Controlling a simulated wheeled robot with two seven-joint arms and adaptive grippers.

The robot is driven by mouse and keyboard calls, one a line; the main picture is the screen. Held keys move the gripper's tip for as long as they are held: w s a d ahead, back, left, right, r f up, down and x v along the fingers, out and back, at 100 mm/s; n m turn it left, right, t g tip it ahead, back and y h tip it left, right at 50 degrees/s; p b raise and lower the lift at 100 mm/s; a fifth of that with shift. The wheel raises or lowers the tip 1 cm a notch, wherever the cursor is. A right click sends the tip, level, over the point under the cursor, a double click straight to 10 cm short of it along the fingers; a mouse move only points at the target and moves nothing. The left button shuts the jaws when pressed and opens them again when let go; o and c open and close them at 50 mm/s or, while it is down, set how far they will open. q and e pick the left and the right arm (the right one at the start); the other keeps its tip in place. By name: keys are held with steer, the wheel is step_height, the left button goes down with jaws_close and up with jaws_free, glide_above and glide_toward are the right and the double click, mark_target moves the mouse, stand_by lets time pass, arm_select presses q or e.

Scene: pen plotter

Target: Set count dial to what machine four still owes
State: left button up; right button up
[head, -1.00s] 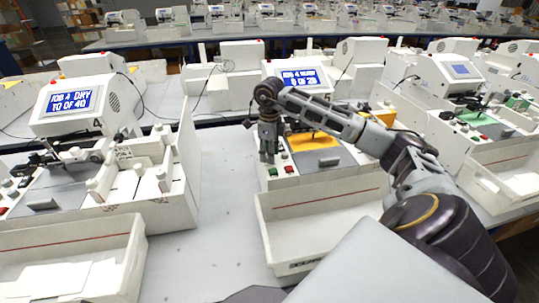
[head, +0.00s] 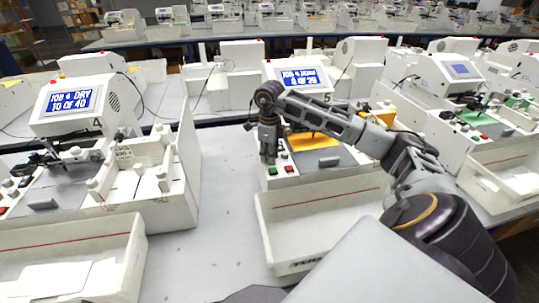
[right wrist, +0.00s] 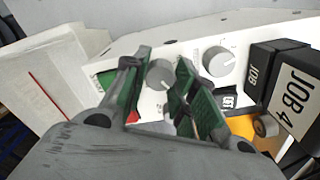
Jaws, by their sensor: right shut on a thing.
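Machine four (head: 97,123) stands at the left in the head view, and its blue screen (head: 68,100) reads JOB 4 DRY, 10 OF 40. Machine five's screen (head: 304,78) is blue with JOB 4 on its top line; the rest is too blurred to read surely. My right gripper (head: 268,158) points down at the left side of machine five's panel. In the right wrist view, my right gripper (right wrist: 160,80) is shut on a round grey dial (right wrist: 160,72), its green-padded fingers on either side. A second grey dial (right wrist: 218,61) stands free beside it. Dial markings are unreadable. My left gripper is out of view.
Black blocks labelled JOB 4 (right wrist: 296,98) stand close to the gripper in the wrist view. Green and red buttons (head: 289,169) lie near it in the head view. A white tray (head: 320,216) sits in front of machine five. Bare table lies between the machines.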

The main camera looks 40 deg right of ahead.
steer(key=shift+m, duration=0.5)
steer(key=o, duration=0.8)
steer(key=shift+r, duration=0.2)
steer(key=shift+r, duration=5.8)
